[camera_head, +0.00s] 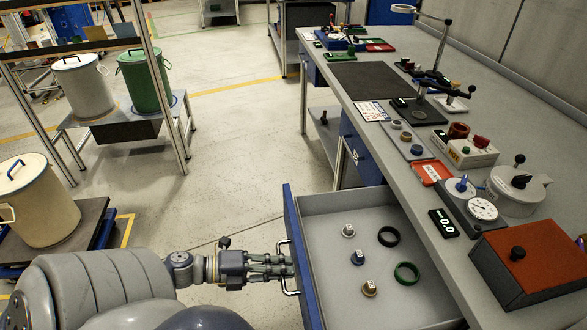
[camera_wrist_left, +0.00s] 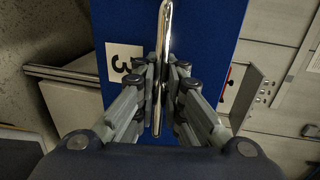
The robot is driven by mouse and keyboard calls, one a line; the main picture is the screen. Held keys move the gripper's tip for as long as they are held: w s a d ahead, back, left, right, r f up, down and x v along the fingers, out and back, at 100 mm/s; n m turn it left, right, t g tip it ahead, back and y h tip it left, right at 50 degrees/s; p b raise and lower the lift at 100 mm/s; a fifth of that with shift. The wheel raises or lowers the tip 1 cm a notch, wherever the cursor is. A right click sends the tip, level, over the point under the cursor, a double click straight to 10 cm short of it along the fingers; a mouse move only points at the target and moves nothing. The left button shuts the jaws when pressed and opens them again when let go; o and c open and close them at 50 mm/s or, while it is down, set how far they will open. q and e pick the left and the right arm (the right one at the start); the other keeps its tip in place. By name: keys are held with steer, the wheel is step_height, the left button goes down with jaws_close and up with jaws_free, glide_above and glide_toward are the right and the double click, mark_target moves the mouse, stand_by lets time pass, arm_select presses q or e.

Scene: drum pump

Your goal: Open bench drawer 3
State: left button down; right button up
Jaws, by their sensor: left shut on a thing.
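Bench drawer 3 (camera_head: 365,220) stands pulled out from the bench, its grey inside in view. Its blue front (camera_head: 301,262) faces my left arm. In the left wrist view the blue front (camera_wrist_left: 218,50) bears a label with the number 3 (camera_wrist_left: 125,64). A shiny metal bar handle (camera_wrist_left: 162,70) runs between my left gripper's fingers. My left gripper (camera_head: 287,265) is shut on this handle; it also shows in the left wrist view (camera_wrist_left: 160,95). My right gripper is not in view.
In the drawer lie several small knobs and two rings, one black (camera_head: 389,236) and one green (camera_head: 407,273). The bench top (camera_head: 340,100) carries gauges, boxes and tools. Left of my arm stand a cream drum (camera_head: 38,205) and a green drum (camera_head: 143,80). Open floor (camera_head: 225,150) lies between.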

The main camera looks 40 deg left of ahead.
arm_select(q)
steer(key=shift+a+r, duration=0.1)
steer(key=c, duration=2)
jaws_free()
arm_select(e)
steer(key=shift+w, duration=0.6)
arm_select(q)
steer(key=shift+s, duration=0.1)
steer(key=v, duration=1.2)
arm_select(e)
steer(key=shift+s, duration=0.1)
